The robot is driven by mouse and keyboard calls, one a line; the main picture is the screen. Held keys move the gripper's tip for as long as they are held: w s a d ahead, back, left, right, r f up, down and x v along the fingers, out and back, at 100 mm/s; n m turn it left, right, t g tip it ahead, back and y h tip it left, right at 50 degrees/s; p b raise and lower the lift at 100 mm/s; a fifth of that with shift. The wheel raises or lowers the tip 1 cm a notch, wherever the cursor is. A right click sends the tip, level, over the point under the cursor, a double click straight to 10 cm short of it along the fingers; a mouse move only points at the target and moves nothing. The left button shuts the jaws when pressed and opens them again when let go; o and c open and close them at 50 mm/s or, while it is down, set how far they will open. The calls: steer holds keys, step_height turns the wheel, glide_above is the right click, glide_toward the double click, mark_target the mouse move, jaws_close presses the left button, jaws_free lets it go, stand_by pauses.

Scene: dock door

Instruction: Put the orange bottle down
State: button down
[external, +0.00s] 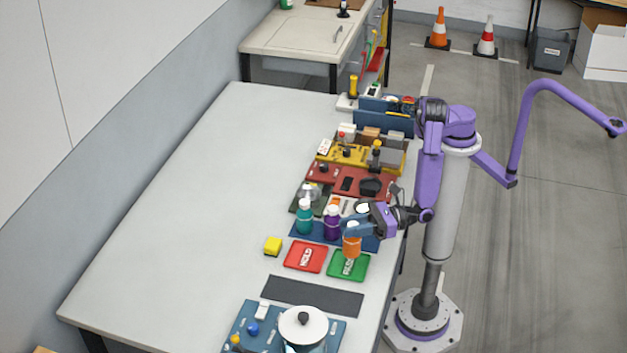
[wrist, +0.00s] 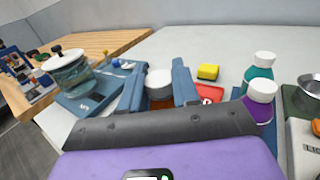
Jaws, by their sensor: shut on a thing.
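The orange bottle (external: 351,244) is upright between the fingers of my gripper (external: 354,228), which is shut on it near the top. In the external view the bottle is over the back part of the green tray (external: 346,268); I cannot tell whether its base touches the tray. In the wrist view the bottle's white cap (wrist: 159,82) shows between the two blue fingers of my gripper (wrist: 158,92), with a little orange below. The lower part of the bottle is hidden there by my gripper's body.
A red tray (external: 305,268) lies left of the green one. A teal bottle (external: 304,218) and a purple bottle (external: 332,224) stand behind on a blue base. A yellow block (external: 272,246) is at the left. A dark mat (external: 312,297) lies in front. The table's left side is clear.

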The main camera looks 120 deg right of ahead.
mark_target(344, 241)
steer(key=shift+w+a+f, duration=0.1)
steer(key=shift+w+f, duration=0.25)
steer(key=shift+f, duration=1.6)
steer(key=shift+f, duration=0.1)
steer(key=c, duration=0.8)
jaws_free()
